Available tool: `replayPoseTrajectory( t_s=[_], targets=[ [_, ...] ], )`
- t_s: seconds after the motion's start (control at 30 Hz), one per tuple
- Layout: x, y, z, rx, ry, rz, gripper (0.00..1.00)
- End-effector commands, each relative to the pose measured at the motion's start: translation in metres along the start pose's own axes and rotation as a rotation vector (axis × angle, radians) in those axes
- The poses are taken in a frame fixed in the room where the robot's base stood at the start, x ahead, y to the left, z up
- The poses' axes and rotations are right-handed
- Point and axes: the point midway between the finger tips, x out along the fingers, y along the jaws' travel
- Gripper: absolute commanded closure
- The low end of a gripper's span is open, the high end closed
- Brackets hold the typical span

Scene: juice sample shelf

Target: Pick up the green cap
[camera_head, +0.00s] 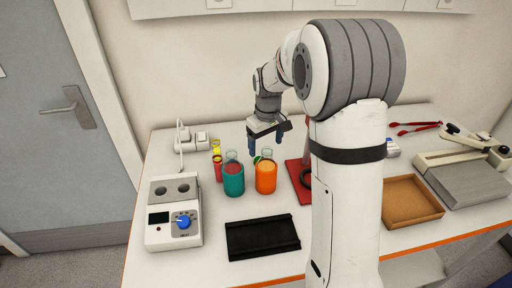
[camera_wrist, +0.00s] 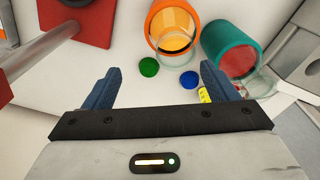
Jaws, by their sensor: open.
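The green cap (camera_wrist: 149,67) is a small round disc lying on the white table in the wrist view, between my fingers' lines and a little ahead of them. In the head view only a bit of green (camera_head: 257,159) shows behind the orange-sleeved beaker. My gripper (camera_wrist: 160,80) is open and empty, with its two blue fingers apart. It also shows in the head view (camera_head: 265,144), pointing down above the back of the table. A blue cap (camera_wrist: 189,79) lies right of the green cap, close to the right finger.
An orange-sleeved beaker (camera_head: 266,177) and a teal-sleeved beaker (camera_head: 233,178) stand near the caps. A red stand base (camera_head: 298,181) is to the right. A heater block (camera_head: 174,212), black tray (camera_head: 262,238) and brown tray (camera_head: 409,202) are farther off.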

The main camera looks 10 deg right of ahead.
Motion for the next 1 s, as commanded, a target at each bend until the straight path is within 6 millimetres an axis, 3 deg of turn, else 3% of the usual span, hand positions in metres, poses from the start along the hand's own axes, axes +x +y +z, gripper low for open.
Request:
replayPoseTrajectory(
  t_s=[0.1, 0.3, 1.0],
  targets=[
    [0.019, 0.013, -0.032, -0.061, -0.027, -0.013, 0.20],
    [0.051, 0.026, -0.062, -0.136, -0.050, -0.028, 0.20],
    [0.122, 0.030, -0.079, -0.167, -0.060, -0.034, 0.20]
  ],
)
